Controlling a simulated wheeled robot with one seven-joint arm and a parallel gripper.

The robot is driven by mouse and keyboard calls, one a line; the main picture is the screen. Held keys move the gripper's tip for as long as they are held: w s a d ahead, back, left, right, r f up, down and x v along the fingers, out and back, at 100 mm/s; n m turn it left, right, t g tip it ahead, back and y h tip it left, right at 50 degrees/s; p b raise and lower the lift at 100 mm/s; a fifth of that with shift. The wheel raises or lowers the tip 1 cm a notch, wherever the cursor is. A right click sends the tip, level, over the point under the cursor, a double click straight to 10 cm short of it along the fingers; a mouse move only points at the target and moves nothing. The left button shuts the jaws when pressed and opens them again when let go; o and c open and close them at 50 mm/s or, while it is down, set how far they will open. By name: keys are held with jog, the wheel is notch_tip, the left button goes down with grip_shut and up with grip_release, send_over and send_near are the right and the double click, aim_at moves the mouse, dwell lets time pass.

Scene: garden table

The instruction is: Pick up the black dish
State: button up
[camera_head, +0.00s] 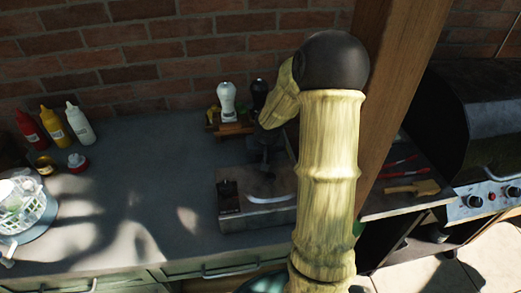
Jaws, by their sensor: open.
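My arm comes up from the bottom and bends over the counter (140,190). My gripper (264,165) is the small dark end of it, pointing down above a grey metal box-like tray (258,221). It is open, and I see nothing held in it. A small dark, squarish thing (228,197) lies at the tray's left end, left of and below my gripper; I cannot tell whether it is the black dish. No other clear black dish shows. My arm hides the tray's right end and the counter behind it.
A white mill (227,100) and a dark mill (259,94) stand on a wooden rack at the wall. Red (30,130), yellow (52,127) and white (79,124) bottles stand at left, above a dish rack (30,212). A wooden post (385,110) and grill (485,130) are right.

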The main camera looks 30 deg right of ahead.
grip_shut()
jog(key=shift+r, duration=0.1)
jog(key=shift+r+p, duration=0.35)
jog(key=shift+r, duration=1.05)
jog(key=shift+a+r, duration=0.1)
jog(key=shift+r, duration=0.25)
jog(key=w+a+b, duration=0.1)
jog(key=a, duration=0.4)
jog(key=w+a+b, duration=0.2)
jog(key=a, duration=0.4)
jog(key=w+a+b, duration=0.1)
jog(key=w+a, duration=0.1)
jog(key=a, duration=0.4)
jog(key=shift+a+f+b, duration=0.1)
jog(key=shift+b, duration=0.3)
